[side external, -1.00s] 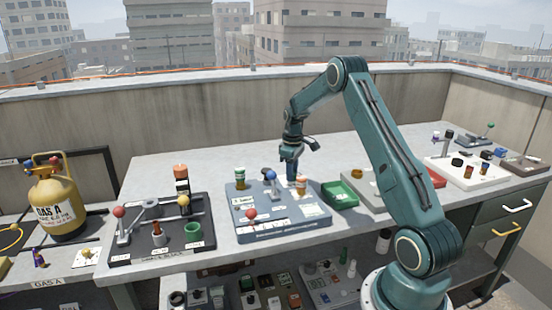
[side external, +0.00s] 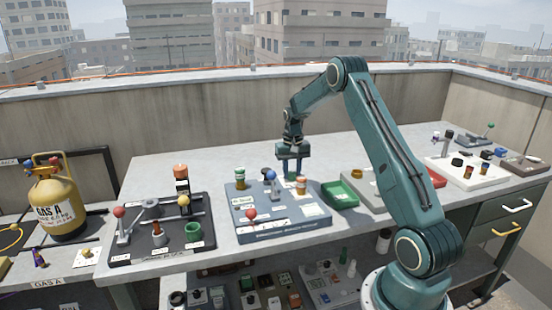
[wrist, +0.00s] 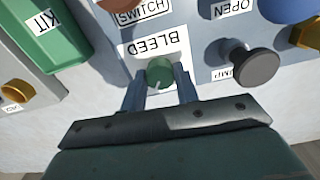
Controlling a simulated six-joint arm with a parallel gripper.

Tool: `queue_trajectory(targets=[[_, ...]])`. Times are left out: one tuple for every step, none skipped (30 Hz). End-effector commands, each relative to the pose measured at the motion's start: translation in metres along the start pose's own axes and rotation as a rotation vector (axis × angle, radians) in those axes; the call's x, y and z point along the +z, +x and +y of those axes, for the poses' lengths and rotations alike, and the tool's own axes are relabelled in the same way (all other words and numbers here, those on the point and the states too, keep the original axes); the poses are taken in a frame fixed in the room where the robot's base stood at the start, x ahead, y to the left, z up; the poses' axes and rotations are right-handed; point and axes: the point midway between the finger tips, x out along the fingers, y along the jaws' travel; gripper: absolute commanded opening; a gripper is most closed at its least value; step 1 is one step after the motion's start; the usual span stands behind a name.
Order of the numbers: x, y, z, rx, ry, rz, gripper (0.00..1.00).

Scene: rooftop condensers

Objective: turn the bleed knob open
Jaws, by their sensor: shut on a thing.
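The green bleed knob (wrist: 160,72) stands on the panel beside a white label reading BLEED (wrist: 155,48) in the wrist view. A pale line shows near its lower edge. My gripper (wrist: 161,88) has one finger on each side of the knob and is shut on it. In the side external view my gripper (side external: 292,178) points straight down at the back of the grey-blue panel (side external: 280,228). The knob cannot be made out there.
A dark knob (wrist: 256,67) stands close on the right in the wrist view. A blue-topped lever (side external: 271,175) and a red-topped lever (side external: 251,214) rise from the panel.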

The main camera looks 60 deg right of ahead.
Motion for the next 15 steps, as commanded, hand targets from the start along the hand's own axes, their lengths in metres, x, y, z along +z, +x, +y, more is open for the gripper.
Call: queue_trajectory(targets=[[-0.0006,-0.0019,-0.0001,0.0,0.03,0.003,0.07],[-0.0006,-0.0019,-0.0001,0.0,0.046,0.003,0.07],[-0.0006,-0.0019,-0.0001,0.0,0.068,0.003,0.07],[-0.0006,-0.002,-0.0001,0.0,0.081,0.003,0.07],[-0.0007,-0.002,-0.0001,0.0,0.094,0.003,0.07],[-0.0007,-0.002,-0.0001,-0.001,0.108,0.003,0.07],[-0.0007,-0.002,-0.0001,-0.001,0.118,0.003,0.07],[-0.0007,-0.0021,-0.0001,-0.001,0.127,0.003,0.07],[-0.0007,-0.0021,-0.0001,-0.001,0.135,0.003,0.07],[-0.0007,-0.0021,-0.0001,-0.001,0.141,0.003,0.07],[-0.0007,-0.0021,-0.0001,-0.001,0.145,0.003,0.07],[-0.0007,-0.0021,-0.0001,-0.001,0.15,0.003,0.08],[-0.0007,-0.0021,-0.0001,-0.001,0.153,0.003,0.08],[-0.0008,-0.0021,-0.0001,-0.001,0.155,0.003,0.08],[-0.0008,-0.0021,-0.0001,-0.001,0.156,0.003,0.08]])
